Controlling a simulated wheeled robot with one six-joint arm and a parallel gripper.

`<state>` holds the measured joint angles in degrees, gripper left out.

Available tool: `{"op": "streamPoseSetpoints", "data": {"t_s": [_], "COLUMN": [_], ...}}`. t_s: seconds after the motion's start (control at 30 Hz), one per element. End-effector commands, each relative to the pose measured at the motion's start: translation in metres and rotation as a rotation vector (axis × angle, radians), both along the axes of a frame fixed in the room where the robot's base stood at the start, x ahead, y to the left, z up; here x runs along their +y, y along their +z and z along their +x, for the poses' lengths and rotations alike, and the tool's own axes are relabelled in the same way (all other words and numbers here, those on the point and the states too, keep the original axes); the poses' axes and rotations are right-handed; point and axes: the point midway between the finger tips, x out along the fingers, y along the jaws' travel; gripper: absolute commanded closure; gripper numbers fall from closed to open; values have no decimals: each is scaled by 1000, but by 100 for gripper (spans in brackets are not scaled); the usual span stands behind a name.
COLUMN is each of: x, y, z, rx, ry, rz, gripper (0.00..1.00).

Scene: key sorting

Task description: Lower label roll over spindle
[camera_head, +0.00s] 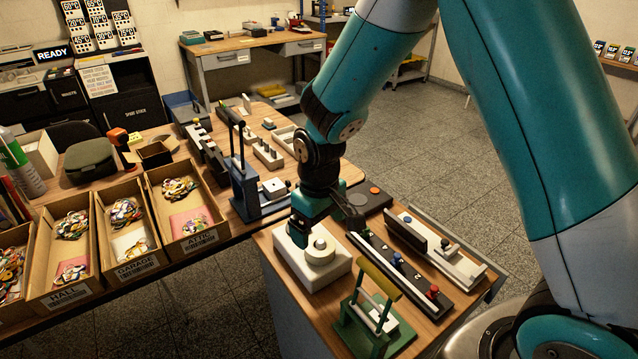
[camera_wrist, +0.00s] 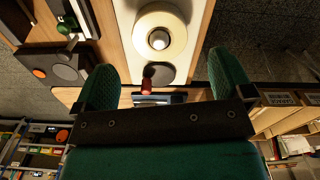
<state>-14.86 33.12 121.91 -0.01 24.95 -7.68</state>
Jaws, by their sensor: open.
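The white label roll (camera_head: 320,252) lies flat on the white base block (camera_head: 297,264) at the near side of the bench. In the wrist view the roll (camera_wrist: 177,28) is a pale ring with a dark hole. A bright round tip, seemingly the spindle (camera_wrist: 158,40), shows inside the hole, so the roll appears to be around it. How far down the roll sits is not clear. My gripper (camera_head: 312,218) is just above and behind the roll. In the wrist view its two green fingers (camera_wrist: 162,66) are spread wide with nothing between them, and the roll lies beyond the fingertips.
A blue lever press (camera_head: 250,185) stands to the left. Key trays (camera_head: 190,212) line the far-left bench. A dark disc (camera_wrist: 160,73) shows beside the roll.

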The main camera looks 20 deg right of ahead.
Motion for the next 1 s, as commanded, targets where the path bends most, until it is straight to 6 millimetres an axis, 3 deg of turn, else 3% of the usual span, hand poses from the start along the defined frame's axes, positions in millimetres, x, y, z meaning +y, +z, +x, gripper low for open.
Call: {"op": "streamPoseSetpoints", "data": {"t_s": [0.2,0.4,0.77,0.87,1.0], "x": [0,0,0,4,16], "y": [59,97,118,129,162], "z": [1,1,-1,-12,-55], "rx": [-7,-5,0,-8,-23], "ry": [0,0,1,13,62], "rz": [2,2,2,26,110], "gripper": [2,2,2,2,2]}}
